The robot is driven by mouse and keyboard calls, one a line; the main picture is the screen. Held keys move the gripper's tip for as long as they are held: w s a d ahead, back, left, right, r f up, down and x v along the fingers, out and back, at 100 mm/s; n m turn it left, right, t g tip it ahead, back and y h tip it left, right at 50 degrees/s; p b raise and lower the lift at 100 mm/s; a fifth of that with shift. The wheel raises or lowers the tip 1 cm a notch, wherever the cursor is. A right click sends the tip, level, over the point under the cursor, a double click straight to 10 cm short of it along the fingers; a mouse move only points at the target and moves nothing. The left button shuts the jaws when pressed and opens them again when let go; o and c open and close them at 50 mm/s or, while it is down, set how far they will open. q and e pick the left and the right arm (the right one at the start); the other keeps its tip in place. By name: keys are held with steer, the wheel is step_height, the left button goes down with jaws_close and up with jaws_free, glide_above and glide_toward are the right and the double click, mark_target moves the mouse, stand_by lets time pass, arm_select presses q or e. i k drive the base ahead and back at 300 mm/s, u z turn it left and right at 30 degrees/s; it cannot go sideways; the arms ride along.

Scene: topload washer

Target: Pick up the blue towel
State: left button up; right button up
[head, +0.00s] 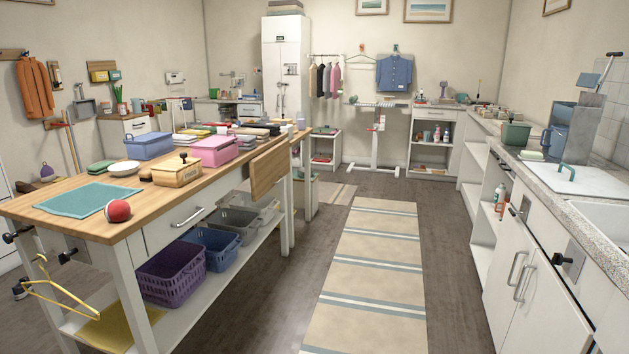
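A flat teal-blue cloth (76,200), the nearest thing to a blue towel that I see, lies spread on the near left end of the wooden-topped table (160,208). A red ball with a pale band (118,210) sits at its right corner, touching or very close to it. Folded cloths in several colours lie in stacks farther back on the table, too small to tell apart well. Neither of my grippers shows in the head view.
On the table, a white dish (124,168), a wooden box (176,171), a pink box (214,151) and a blue box (149,146) stand beyond the cloth. A yellow hanger (60,300) hangs at the near end. The striped rug (375,255) is clear.

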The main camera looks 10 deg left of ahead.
mark_target(187, 104)
steer(key=i, duration=10.9)
steer(key=u, duration=2.85)
steer(key=i, duration=4.95)
steer(key=u, duration=0.05)
